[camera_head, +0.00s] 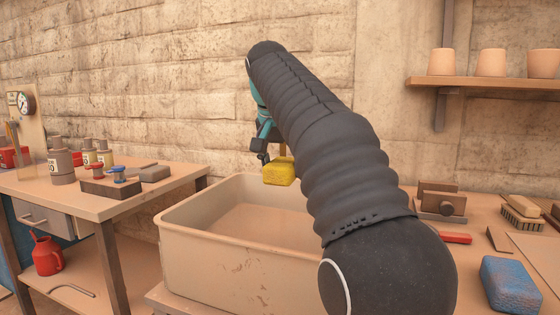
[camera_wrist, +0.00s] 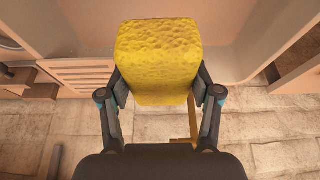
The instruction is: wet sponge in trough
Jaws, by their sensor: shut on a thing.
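A yellow sponge (camera_head: 279,172) hangs from my gripper (camera_head: 268,153) above the trough in the head view. In the wrist view the sponge (camera_wrist: 158,60) sits between the two fingers of my gripper (camera_wrist: 160,98), which are shut on its sides. The trough (camera_head: 215,262) is a beige rectangular basin with a flat brownish surface inside. The sponge is at about the height of the trough's back rim in the picture and looks clear of the surface below. My arm hides the trough's right part. Whether the sponge is wet I cannot tell.
A bench at left holds bottles (camera_head: 61,165) and a dark block with red and blue knobs (camera_head: 110,186). A red jug (camera_head: 46,254) stands on its lower shelf. At right are a blue sponge-like block (camera_head: 510,284), brushes (camera_head: 522,212) and a red-handled tool (camera_head: 455,237).

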